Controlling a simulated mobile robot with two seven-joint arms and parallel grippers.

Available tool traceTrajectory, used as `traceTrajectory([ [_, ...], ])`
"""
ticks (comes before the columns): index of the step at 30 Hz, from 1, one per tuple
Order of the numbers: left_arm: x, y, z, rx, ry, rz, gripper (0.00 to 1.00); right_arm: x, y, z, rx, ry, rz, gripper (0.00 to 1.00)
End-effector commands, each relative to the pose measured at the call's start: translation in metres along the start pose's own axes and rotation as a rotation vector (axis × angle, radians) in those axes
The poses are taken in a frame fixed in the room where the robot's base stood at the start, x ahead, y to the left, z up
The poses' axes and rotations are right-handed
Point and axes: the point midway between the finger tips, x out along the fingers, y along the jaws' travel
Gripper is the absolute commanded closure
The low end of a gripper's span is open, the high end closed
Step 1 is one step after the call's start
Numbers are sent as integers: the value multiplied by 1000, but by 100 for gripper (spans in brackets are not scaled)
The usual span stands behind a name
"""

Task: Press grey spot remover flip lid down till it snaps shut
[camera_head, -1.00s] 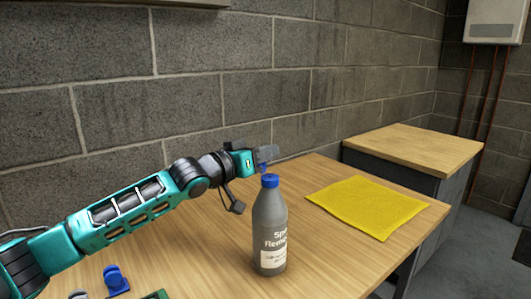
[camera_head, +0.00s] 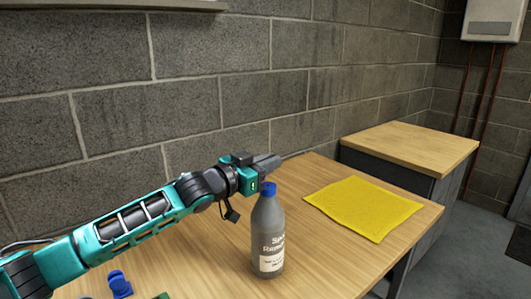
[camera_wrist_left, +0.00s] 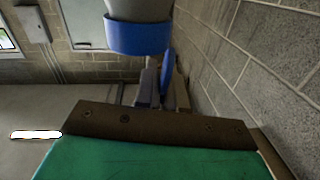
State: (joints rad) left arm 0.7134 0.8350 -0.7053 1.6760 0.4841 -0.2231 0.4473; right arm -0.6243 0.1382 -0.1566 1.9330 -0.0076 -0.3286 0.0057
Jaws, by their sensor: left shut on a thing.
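The grey spot remover bottle (camera_head: 268,232) stands upright on the wooden table, its white label facing me. Its blue cap (camera_head: 268,188) is on top; the cap's blue collar also shows at the top of the left wrist view (camera_wrist_left: 138,37). The blue flip lid (camera_wrist_left: 167,70) appears nearly edge-on in that view, standing out from the collar. My left gripper (camera_head: 272,161) is just above and behind the cap, its fingers closed on the lid. In the head view the gripper hides the lid. My right gripper is not in view.
A yellow cloth (camera_head: 363,207) lies flat on the table to the right of the bottle. A blue object (camera_head: 118,283) sits at the front left. A block wall (camera_head: 200,95) rises behind the table. A wooden-topped cabinet (camera_head: 410,147) stands at the back right.

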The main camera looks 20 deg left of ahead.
Motion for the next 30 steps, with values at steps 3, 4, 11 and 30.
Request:
traceTrajectory([
  [3,0,4,-3,80,0,1,100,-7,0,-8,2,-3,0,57],
  [4,0,5,-2,97,0,1,100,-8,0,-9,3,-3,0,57],
  [11,0,9,-1,203,2,1,100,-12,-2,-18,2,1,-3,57],
  [30,0,11,1,253,1,0,89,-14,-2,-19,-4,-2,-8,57],
])
